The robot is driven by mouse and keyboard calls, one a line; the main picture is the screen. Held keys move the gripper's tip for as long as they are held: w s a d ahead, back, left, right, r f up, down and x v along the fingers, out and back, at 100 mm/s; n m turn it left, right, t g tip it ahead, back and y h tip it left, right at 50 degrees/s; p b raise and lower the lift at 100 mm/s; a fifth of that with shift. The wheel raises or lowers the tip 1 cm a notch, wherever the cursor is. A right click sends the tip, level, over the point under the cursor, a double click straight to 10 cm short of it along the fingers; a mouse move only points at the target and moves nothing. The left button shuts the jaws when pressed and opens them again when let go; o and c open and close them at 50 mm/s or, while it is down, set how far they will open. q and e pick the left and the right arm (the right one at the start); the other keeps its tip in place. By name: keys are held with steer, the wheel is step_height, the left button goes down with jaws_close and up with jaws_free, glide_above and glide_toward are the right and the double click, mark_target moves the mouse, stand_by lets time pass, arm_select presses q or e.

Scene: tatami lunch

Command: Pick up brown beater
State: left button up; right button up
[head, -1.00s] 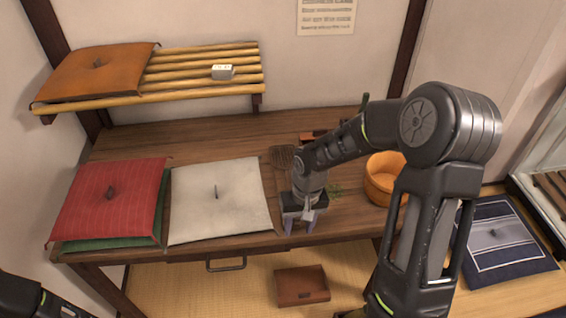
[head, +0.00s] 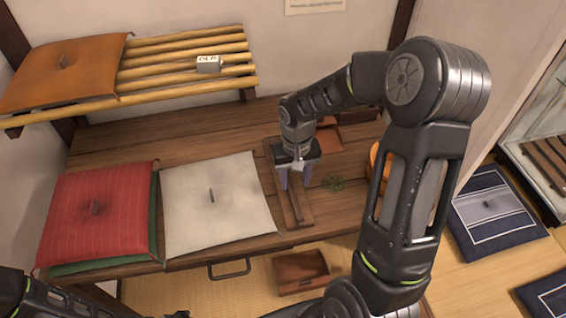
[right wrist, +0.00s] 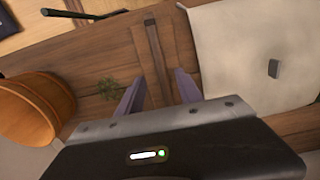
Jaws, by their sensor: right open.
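The brown beater (head: 296,208) lies on the wooden table, right of the white cushion. Its narrow handle points to the table's front edge, and its far part is mostly hidden behind my right arm in the head view. My right gripper (head: 296,182) is open and points down over the beater. In the right wrist view the handle (right wrist: 154,60) runs between the two spread fingers of the gripper (right wrist: 153,95). Whether they touch it I cannot tell. Part of my left arm shows at the lower left of the head view; its gripper is not visible.
The white cushion (head: 215,205) lies left of the beater, with a red cushion (head: 98,210) beyond. A small green sprig (head: 333,184) and an orange wooden tub (head: 376,160) are to the right. A brown box (head: 301,273) sits on the floor below the table.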

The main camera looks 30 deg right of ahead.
mark_target(294, 197)
steer(key=shift+f, duration=0.75)
steer(key=shift+s+f+p, duration=0.15)
steer(key=shift+f+p, duration=0.5)
steer(key=shift+f, duration=1.95)
jaws_close()
